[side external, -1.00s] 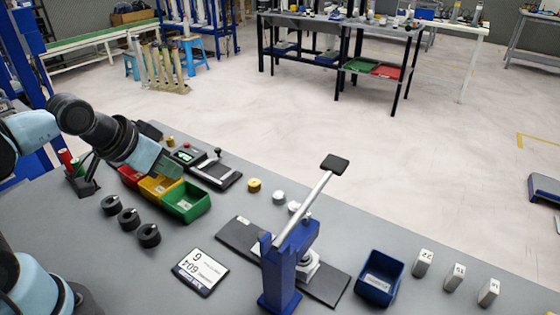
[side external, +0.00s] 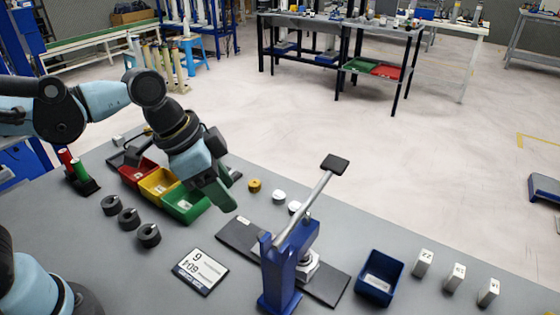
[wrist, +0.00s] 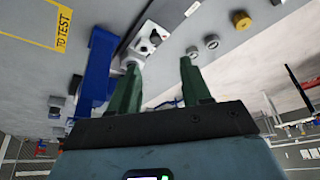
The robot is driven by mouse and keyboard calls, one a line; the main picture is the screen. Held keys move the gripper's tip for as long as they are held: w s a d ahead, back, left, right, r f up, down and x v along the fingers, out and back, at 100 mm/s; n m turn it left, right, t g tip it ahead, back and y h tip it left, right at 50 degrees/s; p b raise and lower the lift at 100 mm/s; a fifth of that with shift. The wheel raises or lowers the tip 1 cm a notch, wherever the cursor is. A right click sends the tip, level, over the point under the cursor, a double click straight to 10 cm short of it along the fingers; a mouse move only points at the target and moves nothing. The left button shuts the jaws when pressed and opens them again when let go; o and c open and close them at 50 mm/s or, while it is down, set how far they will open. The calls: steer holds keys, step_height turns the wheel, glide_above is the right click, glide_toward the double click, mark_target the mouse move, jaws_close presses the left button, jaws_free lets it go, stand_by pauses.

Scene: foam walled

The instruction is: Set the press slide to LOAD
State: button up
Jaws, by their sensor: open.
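The blue press (side external: 285,265) stands on a black base plate (side external: 237,238), its long lever raised and ending in a black pad (side external: 334,164). A pale block (side external: 308,264), perhaps the slide's carriage, sits under the press head, partly hidden by the frame. In the wrist view the blue press (wrist: 98,70) is at left, beside a white block with a dark round feature (wrist: 150,38). No LOAD mark is readable. My gripper (side external: 226,200) has green fingers, open and empty, above the table left of the press; its fingers (wrist: 160,68) show apart in the wrist view.
Red, yellow and green bins (side external: 187,203) lie below and left of my gripper. A yellow cylinder (side external: 254,185) and pale cylinders (side external: 279,196) stand behind the plate. Black round parts (side external: 148,235), a label card (side external: 200,271), a blue bin (side external: 379,277) and white numbered blocks (side external: 454,277) surround the press.

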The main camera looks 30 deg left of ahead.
mark_target(261, 235)
steer(key=shift+m, duration=0.3)
steer(key=shift+d+x, duration=0.15)
steer(key=shift+x, duration=1.9)
steer(key=shift+d+x, duration=0.15)
steer(key=shift+x, duration=1.9)
steer(key=shift+d+x, duration=0.2)
steer(key=shift+x, duration=1.85)
steer(key=shift+s, duration=0.15)
steer(key=shift+c, duration=0.3)
jaws_close()
